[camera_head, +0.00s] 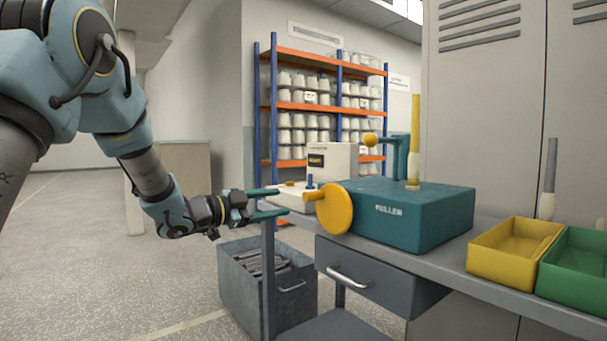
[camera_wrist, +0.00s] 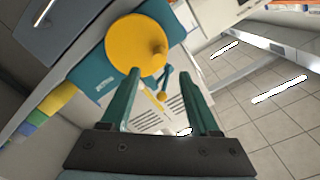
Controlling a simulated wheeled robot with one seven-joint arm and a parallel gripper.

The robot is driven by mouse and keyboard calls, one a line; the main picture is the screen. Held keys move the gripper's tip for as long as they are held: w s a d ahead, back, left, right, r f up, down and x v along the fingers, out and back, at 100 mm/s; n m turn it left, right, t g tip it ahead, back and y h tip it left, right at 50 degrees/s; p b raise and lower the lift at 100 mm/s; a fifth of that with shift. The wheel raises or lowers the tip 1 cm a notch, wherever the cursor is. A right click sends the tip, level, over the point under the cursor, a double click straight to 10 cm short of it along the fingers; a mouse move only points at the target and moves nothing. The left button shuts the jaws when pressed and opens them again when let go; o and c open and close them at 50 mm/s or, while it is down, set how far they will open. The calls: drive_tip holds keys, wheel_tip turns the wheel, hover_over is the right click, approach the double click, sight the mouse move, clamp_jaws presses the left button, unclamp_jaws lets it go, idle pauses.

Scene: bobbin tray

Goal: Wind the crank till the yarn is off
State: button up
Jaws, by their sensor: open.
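A teal winder box (camera_head: 400,215) with white lettering stands on the bench. A yellow crank disc (camera_head: 338,208) is on its left side, with a yellow handle (camera_head: 312,195) sticking out toward my gripper. My gripper (camera_head: 278,202) is open and empty, just left of the handle and apart from it. In the wrist view the disc (camera_wrist: 128,42) and handle knob (camera_wrist: 158,50) appear beyond the fingertips (camera_wrist: 159,70). A tall yellow column (camera_head: 415,125) with a pale foot, seemingly the yarn bobbin, stands on the box. Beside it is a teal arm (camera_head: 401,155) with a yellow ball.
A yellow tray (camera_head: 485,268) and a green tray (camera_head: 575,287) are at the bench's right. A grey bobbin (camera_head: 549,185) stands near them. A small white device (camera_head: 296,192) is behind my fingers. A grey bin (camera_head: 240,290) and a drawer (camera_head: 350,285) are below.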

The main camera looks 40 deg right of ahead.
sight(301, 198)
drive_tip(key=d+n+p, duration=0.2)
drive_tip(key=d, duration=0.1)
drive_tip(key=d+n+p, duration=0.2)
drive_tip(key=d+p, duration=0.1)
drive_tip(key=s+d+n+p, duration=0.1)
drive_tip(key=d+n+p, duration=0.1)
drive_tip(key=d+n, duration=0.1)
drive_tip(key=shift+d+r+p, duration=0.1)
drive_tip(key=shift+d+p, duration=0.25)
drive_tip(key=shift+d, duration=0.1)
clamp_jaws()
idle(0.5)
